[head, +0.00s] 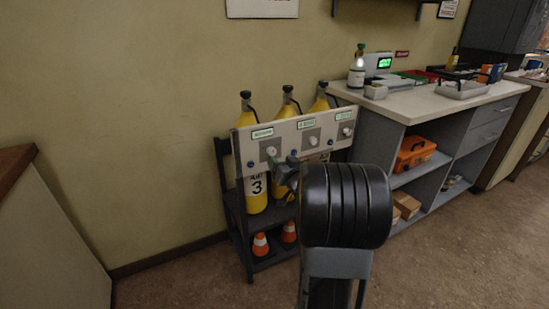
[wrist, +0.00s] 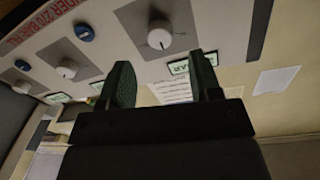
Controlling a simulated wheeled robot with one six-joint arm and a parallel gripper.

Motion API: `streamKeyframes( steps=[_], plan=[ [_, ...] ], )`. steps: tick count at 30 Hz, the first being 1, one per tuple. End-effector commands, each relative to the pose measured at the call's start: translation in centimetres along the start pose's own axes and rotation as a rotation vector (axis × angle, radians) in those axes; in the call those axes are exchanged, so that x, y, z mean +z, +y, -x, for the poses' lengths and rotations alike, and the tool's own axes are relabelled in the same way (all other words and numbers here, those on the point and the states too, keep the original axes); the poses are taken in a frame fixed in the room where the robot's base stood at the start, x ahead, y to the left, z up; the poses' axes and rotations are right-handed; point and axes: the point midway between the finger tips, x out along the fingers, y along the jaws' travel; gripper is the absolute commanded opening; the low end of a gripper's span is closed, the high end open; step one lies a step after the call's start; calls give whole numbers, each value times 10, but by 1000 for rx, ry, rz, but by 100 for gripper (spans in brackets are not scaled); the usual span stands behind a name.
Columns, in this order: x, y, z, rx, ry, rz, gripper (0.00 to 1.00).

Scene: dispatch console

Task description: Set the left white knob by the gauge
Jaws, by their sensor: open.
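The left white knob (head: 271,151) is on a pale panel (head: 290,130) in front of yellow cylinders, under a small green-lettered gauge (head: 262,133). In the wrist view, which is upside down, this knob (wrist: 160,36) is the nearest and largest, on a grey plate with a dark pointer mark. Its gauge (wrist: 179,67) is partly behind a finger, and its reading is not legible. My gripper (head: 287,168) is just in front of the panel, low and right of the knob. In the wrist view its fingers (wrist: 160,62) are open and empty, with the knob beyond their tips.
Two more white knobs, the middle one (head: 312,141) and the right one (head: 346,132), share the panel with blue buttons (wrist: 84,32). Orange cones (head: 260,244) stand on the rack's lower shelf.

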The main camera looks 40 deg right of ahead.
Motion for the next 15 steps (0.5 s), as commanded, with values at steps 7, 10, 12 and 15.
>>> streamKeyframes(
  steps=[7,10,12,15],
  plan=[
    [1,0,-37,-1,0,0,58],
    [1,0,-46,0,-1,0,58],
    [0,0,-50,0,0,0,58],
    [0,0,-54,0,0,0,58]
  ],
)
